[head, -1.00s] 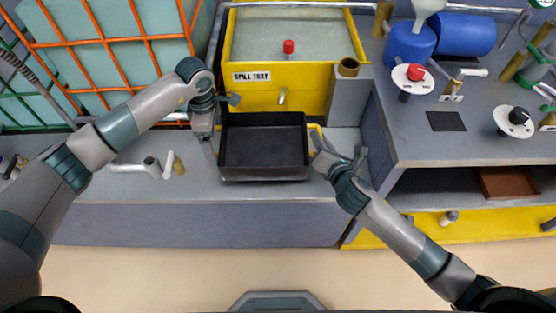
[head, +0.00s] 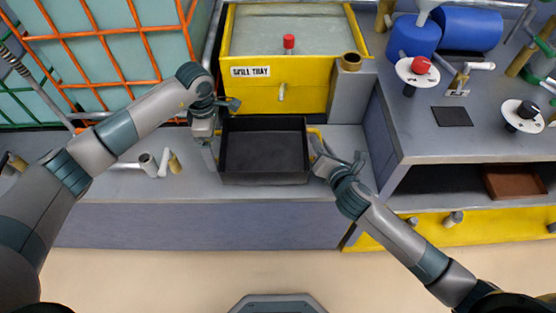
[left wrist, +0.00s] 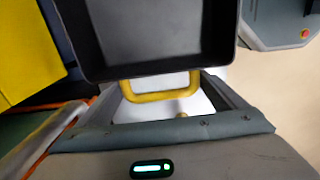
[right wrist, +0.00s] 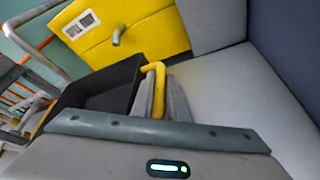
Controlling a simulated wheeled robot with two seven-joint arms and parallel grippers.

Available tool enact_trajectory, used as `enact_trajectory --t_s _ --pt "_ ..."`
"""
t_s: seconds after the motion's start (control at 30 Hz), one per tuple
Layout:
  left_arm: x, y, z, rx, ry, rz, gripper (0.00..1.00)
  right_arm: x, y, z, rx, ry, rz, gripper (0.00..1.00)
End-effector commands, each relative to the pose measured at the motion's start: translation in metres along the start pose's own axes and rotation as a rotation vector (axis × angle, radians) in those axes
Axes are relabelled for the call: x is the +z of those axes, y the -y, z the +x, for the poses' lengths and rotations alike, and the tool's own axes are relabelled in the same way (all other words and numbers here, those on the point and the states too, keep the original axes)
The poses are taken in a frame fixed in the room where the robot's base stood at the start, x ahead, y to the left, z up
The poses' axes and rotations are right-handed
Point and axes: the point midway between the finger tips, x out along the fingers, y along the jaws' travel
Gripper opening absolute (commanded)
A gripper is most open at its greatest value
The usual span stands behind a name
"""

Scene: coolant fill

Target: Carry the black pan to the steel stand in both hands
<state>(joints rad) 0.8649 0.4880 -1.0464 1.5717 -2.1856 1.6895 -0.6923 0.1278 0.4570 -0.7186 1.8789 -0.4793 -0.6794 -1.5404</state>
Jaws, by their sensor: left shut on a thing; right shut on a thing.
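The black pan (head: 263,152) is a square, open-topped tray with upright walls and looks empty. It is level, in front of the yellow spill tray; whether it touches the bench below cannot be told. My left gripper (head: 212,152) is shut on the pan's left handle, a yellow bar that shows in the left wrist view (left wrist: 165,94). My right gripper (head: 322,148) is shut on the right yellow handle, seen between the fingers in the right wrist view (right wrist: 158,82). I cannot make out the steel stand in these frames.
The yellow spill tray (head: 310,98) stands close behind the pan. Pipe fittings (head: 150,164) lie on the grey bench (head: 110,185) to the left. A higher grey bench (head: 440,145) with blue drums (head: 413,40) and knobs is at the right. Open floor (head: 180,275) lies in front.

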Motion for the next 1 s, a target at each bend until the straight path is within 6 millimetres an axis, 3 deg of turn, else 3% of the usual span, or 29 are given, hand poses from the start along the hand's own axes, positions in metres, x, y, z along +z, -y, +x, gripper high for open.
enact_trajectory --t_s 0.17,0.2,0.23,0.3,0.67,1.0 --pt "-0.001 -0.001 0.011 0.001 -0.001 -0.001 0.54 -0.008 0.006 0.004 0.000 0.001 -0.001 0.00" --pt "-0.001 0.000 0.011 0.001 -0.001 -0.002 0.93 -0.008 0.007 0.004 -0.001 0.001 -0.001 0.16" --pt "-0.001 0.000 0.009 0.001 -0.001 -0.002 1.00 -0.007 0.006 0.003 -0.001 0.001 -0.001 0.23" --pt "-0.001 0.000 0.009 0.000 -0.001 -0.001 1.00 -0.007 0.005 0.003 -0.001 0.000 -0.001 0.33" --pt "0.000 0.000 0.007 0.000 0.000 0.000 1.00 -0.005 0.004 0.002 0.000 0.000 0.000 0.33" --pt "0.000 0.000 -0.016 0.000 0.000 0.000 1.00 0.012 -0.009 -0.005 0.000 0.000 0.000 0.33"
